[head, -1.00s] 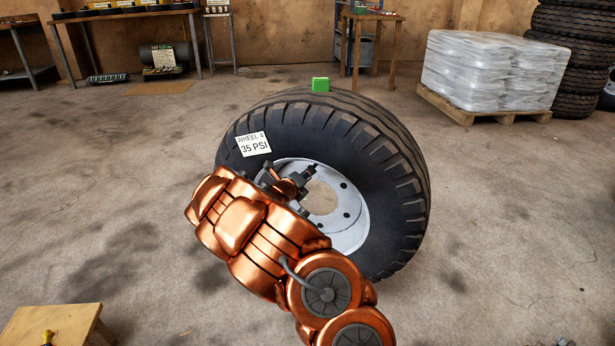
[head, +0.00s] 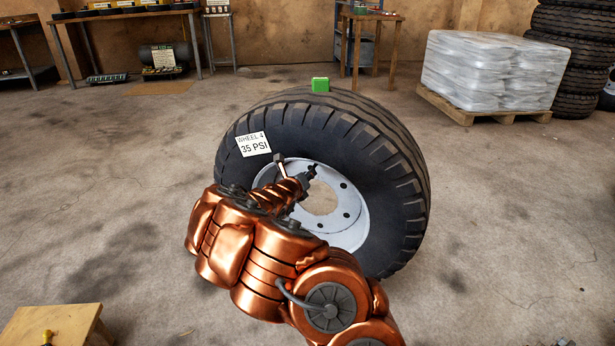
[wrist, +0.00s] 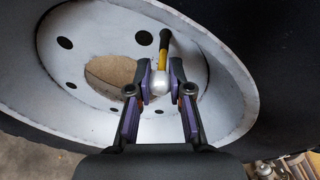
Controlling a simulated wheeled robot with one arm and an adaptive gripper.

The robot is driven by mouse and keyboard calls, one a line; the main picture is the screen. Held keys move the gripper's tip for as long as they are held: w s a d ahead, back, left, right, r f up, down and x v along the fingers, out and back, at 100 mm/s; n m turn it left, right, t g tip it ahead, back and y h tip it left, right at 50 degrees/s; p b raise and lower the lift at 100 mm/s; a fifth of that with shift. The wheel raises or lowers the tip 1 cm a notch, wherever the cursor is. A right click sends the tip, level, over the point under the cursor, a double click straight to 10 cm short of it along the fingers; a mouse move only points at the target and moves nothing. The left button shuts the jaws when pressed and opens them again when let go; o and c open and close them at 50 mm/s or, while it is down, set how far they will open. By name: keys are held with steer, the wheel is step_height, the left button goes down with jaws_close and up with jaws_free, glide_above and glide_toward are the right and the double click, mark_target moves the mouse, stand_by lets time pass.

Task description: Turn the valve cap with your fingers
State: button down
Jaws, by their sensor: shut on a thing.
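The tyre (head: 390,160) stands on the floor with a white rim (head: 350,220) and a tag (head: 253,144) reading "WHEEL 4 35 PSI". In the wrist view, a silver rounded valve cap (wrist: 156,87) sits at the near end of a yellow and black stem (wrist: 164,42), in front of the white rim (wrist: 215,95). My gripper (wrist: 161,76) is shut on the cap, one finger on each side. In the head view my gripper (head: 312,171) is at the upper part of the rim. The cap cannot be made out there.
A wrapped pallet load (head: 480,70) and stacked tyres (head: 572,50) stand at the back right. Workbenches (head: 125,13) line the back wall. A wooden stool (head: 50,328) is at the front left.

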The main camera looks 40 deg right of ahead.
steer(key=shift+m, duration=0.7)
steer(key=c, duration=1)
jaws_free()
steer(key=shift+t, duration=0.4)
steer(key=v, duration=1.2)
steer(key=shift+r, duration=0.2)
